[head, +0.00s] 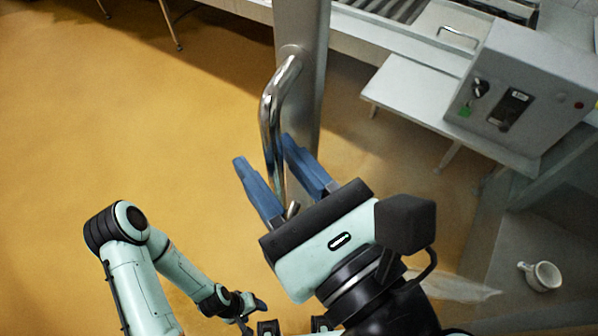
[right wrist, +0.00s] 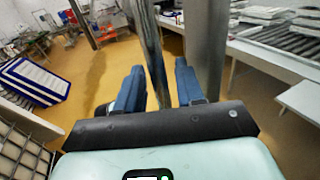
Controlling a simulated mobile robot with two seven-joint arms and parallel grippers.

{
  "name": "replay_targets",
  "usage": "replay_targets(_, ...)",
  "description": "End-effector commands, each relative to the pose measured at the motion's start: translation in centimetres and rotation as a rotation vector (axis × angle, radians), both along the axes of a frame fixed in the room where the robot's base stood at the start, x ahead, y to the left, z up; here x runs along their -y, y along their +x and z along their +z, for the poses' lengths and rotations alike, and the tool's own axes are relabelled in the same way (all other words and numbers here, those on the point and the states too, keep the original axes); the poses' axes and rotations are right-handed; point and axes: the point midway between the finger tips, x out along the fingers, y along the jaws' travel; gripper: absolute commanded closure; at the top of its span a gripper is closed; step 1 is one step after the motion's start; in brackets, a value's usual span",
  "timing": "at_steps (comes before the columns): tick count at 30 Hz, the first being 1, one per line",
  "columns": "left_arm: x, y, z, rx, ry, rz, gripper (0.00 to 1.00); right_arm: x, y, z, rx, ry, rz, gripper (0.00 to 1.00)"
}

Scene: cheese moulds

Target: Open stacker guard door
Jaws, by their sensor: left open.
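The chrome bar handle (head: 270,112) is fixed to a grey metal post (head: 309,75), seen as the door's frame, in the head view. My right gripper (head: 275,172) is open, with its blue fingers on either side of the handle's lower part. In the right wrist view the handle (right wrist: 151,45) runs down between the two fingers (right wrist: 157,85), with visible gaps beside it. Whether a finger touches it I cannot tell. My left gripper (head: 256,312) is low in the head view, away from the handle, open, and partly hidden.
A control box (head: 528,88) with a knob and red button stands on a white table (head: 440,115) at right. A white cup (head: 541,275) lies at lower right. The yellow floor at left is mostly clear. A blue-edged crate (right wrist: 35,82) shows in the wrist view.

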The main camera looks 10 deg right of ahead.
Motion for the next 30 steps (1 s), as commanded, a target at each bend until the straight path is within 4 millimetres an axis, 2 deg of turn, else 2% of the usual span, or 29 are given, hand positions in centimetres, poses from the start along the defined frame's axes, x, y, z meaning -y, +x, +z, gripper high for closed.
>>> replay_targets(6, 0.0, 0.0, 0.0, 0.0, 0.0, 0.0, 0.38, 0.0, -0.1, 0.0, 0.001, 0.0, 0.0, 0.62)
replay_targets(10, 0.0, 0.0, -0.1, 0.0, 0.0, 0.0, 0.38, 0.5, -1.2, 0.1, 0.004, 0.002, 0.002, 0.62)
replay_targets(21, 0.0, -1.0, -1.6, -0.011, 0.001, 0.0, 0.38, 4.3, -8.3, -0.1, 0.003, 0.005, 0.005, 0.62)
replay_targets(27, 0.0, -1.4, -2.3, -0.016, 0.0, 0.0, 0.38, 5.7, -10.9, -0.1, 0.001, 0.002, 0.002, 0.62)
replay_targets(30, 0.0, -1.5, -2.4, -0.017, 0.0, 0.0, 0.38, 6.1, -11.6, 0.0, 0.001, 0.002, 0.001, 0.62)
